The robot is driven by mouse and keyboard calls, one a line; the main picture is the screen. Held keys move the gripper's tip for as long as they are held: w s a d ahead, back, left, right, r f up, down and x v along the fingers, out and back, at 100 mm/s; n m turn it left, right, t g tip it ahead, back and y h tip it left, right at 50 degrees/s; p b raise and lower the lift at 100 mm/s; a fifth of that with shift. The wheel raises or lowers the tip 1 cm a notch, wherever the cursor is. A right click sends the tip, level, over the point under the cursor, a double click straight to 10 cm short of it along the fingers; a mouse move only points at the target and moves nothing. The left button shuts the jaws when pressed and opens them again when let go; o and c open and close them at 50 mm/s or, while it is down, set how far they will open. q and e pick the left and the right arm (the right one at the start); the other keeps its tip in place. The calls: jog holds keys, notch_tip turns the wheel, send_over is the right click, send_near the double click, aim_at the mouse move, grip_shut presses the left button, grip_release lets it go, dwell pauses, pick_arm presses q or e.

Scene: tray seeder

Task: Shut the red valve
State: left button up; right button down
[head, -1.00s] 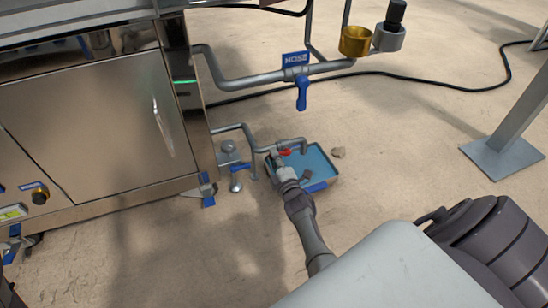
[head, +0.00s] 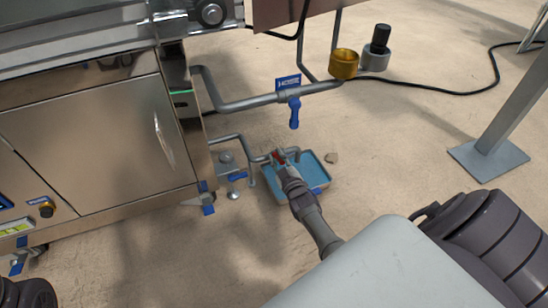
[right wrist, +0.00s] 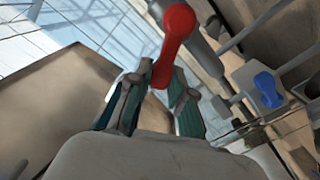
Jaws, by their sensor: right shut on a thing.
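In the right wrist view the red handle (right wrist: 177,35) reaches down between the fingers. My right gripper (head: 284,163) is shut on the handle, and it also shows in the right wrist view (right wrist: 155,98). The gripper partly covers the handle and pipe end in the head view, so its exact angle is hard to tell. My left gripper is not in view.
A steel cabinet (head: 105,140) stands at left. A blue-handled valve (head: 294,112) hangs on the upper pipe, and another blue handle (head: 238,176) is close left of the red valve. A black cable (head: 440,90) crosses the floor. A grey post (head: 500,130) stands at right.

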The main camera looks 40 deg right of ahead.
jog(key=shift+s+d+r+m+p, duration=0.15)
jog(key=shift+d+m, duration=0.3)
jog(key=shift+m, duration=0.55)
jog(key=shift+s+d+r+m+p, duration=0.15)
jog(key=shift+d+m, duration=0.25)
jog(key=shift+m, duration=0.6)
jog(key=shift+d+r+m+p, duration=0.15)
jog(key=shift+d+m, duration=0.3)
jog(key=shift+m, duration=0.55)
jog(key=shift+f, duration=0.1)
jog(key=c, duration=1)
grip_release()
jog(key=shift+s, duration=0.15)
jog(key=v, duration=1.1)
jog(key=shift+s, duration=0.35)
jog(key=shift+f, duration=0.1)
